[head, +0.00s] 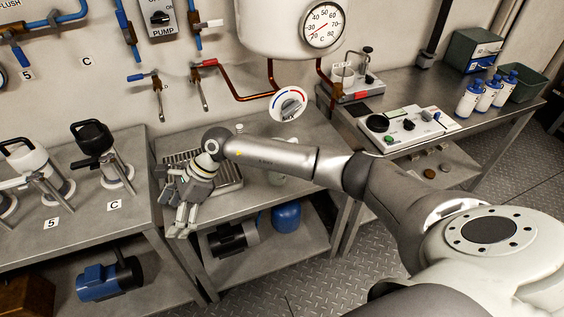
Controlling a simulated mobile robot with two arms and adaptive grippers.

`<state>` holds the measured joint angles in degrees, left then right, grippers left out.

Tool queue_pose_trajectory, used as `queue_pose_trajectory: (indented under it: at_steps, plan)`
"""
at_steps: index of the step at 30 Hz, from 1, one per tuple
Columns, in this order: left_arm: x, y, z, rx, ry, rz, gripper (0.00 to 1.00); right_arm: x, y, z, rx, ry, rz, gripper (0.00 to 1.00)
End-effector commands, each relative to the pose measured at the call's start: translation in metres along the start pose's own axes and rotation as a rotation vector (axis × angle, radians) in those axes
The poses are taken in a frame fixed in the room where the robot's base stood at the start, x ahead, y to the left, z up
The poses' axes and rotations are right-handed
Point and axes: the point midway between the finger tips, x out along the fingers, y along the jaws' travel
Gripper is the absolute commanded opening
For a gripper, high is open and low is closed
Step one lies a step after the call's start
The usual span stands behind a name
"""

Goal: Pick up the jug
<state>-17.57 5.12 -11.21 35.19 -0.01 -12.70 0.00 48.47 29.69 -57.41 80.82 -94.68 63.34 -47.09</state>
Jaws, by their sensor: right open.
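I cannot tell for certain which thing is the jug. A pale, jug-like object (278,178) stands on the middle bench behind my right forearm, which hides most of it. My right gripper (181,232) is open and empty, hanging fingers down at the front left of the metal drip grate (230,172), left of the pale object and apart from it. On the left bench stand a black-topped vessel (93,138) by the C label and a white one (24,155) by the 5 label. My left gripper is not in view.
A tank with a gauge (323,25), copper pipes (245,97) and a dial (289,104) are above the middle bench (310,195). The right bench holds a control panel (410,127), blue-capped bottles (470,100) and a green bin (525,85). A blue motor (108,280) sits low left.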

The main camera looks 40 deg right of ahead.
Motion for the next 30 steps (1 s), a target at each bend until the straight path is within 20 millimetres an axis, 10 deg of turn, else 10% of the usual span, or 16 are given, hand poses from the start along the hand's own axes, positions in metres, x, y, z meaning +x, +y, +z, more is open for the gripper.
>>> queue_pose_trajectory:
  at_steps: [6, 13, 30]
  plan:
    - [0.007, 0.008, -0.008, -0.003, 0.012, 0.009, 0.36, -0.125, -0.066, -0.110, -0.283, 0.698, -0.044, 0.88]
    - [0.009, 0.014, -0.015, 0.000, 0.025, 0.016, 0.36, -0.227, -0.088, -0.149, -0.298, 1.070, -0.042, 0.88]
    - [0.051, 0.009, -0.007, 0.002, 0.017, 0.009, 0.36, -0.214, -0.098, -0.203, -0.292, 1.114, -0.039, 0.88]
